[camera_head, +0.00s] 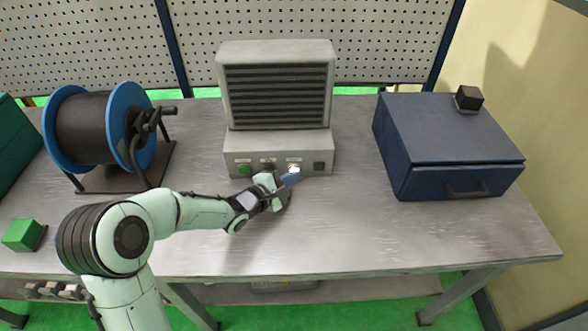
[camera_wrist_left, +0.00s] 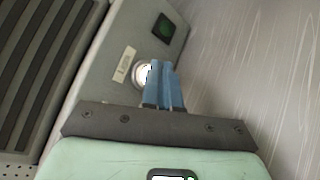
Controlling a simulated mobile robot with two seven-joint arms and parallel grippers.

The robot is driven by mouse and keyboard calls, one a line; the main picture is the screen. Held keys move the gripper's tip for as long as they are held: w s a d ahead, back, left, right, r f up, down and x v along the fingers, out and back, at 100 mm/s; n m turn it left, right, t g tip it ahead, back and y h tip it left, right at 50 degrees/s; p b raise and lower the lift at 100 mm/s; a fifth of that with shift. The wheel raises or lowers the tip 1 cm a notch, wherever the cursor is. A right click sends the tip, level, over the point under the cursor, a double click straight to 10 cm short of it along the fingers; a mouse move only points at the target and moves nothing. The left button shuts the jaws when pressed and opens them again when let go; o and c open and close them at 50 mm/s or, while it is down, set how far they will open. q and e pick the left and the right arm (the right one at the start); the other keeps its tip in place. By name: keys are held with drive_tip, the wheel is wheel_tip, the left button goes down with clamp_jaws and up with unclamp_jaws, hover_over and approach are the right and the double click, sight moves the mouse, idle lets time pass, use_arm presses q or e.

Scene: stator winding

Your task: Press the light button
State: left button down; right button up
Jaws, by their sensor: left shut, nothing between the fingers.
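The light button (camera_head: 294,168) is a bright white round button on the front panel of a grey machine (camera_head: 277,100). It also shows in the left wrist view (camera_wrist_left: 142,73), partly hidden behind my fingers. My left gripper (camera_head: 291,179) is shut and empty, with its blue fingertips right at the button in the head view. In the left wrist view the fingers (camera_wrist_left: 164,84) are together and overlap the button's right side; I cannot tell whether they touch it. My right gripper is not in view.
A green button (camera_head: 243,170) and a dark square switch (camera_head: 319,167) sit on the same panel. A blue cable reel (camera_head: 67,141) stands at left and a dark blue box (camera_head: 447,147) at right. The metal table (camera_head: 400,235) is clear in front.

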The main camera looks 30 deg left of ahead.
use_arm(q)
drive_tip(key=shift+w, duration=0.1)
idle(0.4)
drive_tip(key=shift+s+d+p, duration=0.3)
drive_tip(key=shift+s+d, duration=0.1)
drive_tip(key=shift+s, duration=0.35)
drive_tip(key=shift+s+d, duration=0.5)
drive_tip(key=shift+s, duration=0.35)
drive_tip(key=shift+s+d, duration=0.55)
drive_tip(key=shift+s, duration=0.3)
drive_tip(key=shift+s+d, duration=0.5)
drive_tip(key=shift+s, duration=0.35)
